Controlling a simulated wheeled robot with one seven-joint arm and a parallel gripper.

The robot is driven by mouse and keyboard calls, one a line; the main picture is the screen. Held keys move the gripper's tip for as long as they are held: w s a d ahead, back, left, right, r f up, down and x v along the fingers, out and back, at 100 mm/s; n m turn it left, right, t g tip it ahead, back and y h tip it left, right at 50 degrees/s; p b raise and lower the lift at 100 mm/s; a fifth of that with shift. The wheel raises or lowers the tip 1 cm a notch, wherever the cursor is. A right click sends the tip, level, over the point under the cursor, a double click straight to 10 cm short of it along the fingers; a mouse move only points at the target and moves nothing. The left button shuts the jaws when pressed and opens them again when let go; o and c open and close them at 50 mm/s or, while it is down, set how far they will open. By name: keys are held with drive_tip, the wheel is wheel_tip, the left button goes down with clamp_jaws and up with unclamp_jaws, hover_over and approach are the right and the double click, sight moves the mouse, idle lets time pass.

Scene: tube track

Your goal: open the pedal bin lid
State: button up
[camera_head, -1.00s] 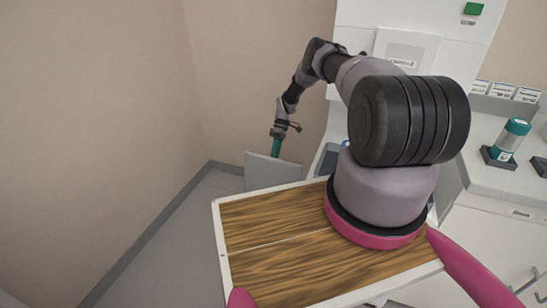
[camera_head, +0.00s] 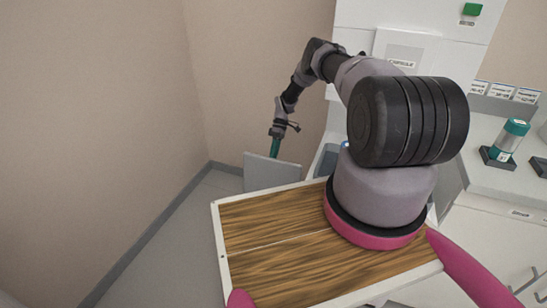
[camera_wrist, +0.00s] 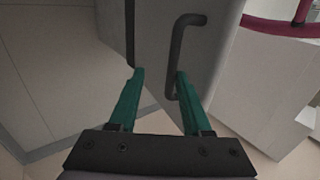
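A flat grey panel (camera_head: 272,172) stands tilted beyond the wooden top in the head view; I cannot tell if it is the bin's lid. My gripper (camera_head: 275,148), with teal fingers, points down at its upper edge. In the wrist view a grey panel (camera_wrist: 152,40) carries a dark bar handle (camera_wrist: 177,45). My gripper (camera_wrist: 160,75) is open there, its two fingers well apart. The handle's lower end lies by the right finger, partly overlapped by it; contact is unclear. No pedal can be made out.
A blue-grey container (camera_head: 326,161) is right of the panel. A teal-capped bottle (camera_head: 510,140) stands on the right counter. Grey floor (camera_head: 180,240) is free at left, beside the beige wall.

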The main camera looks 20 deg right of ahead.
drive_tip(key=v, duration=1)
drive_tip(key=shift+r, duration=0.2)
drive_tip(key=shift+w+d, duration=0.1)
drive_tip(key=shift+w, duration=0.05)
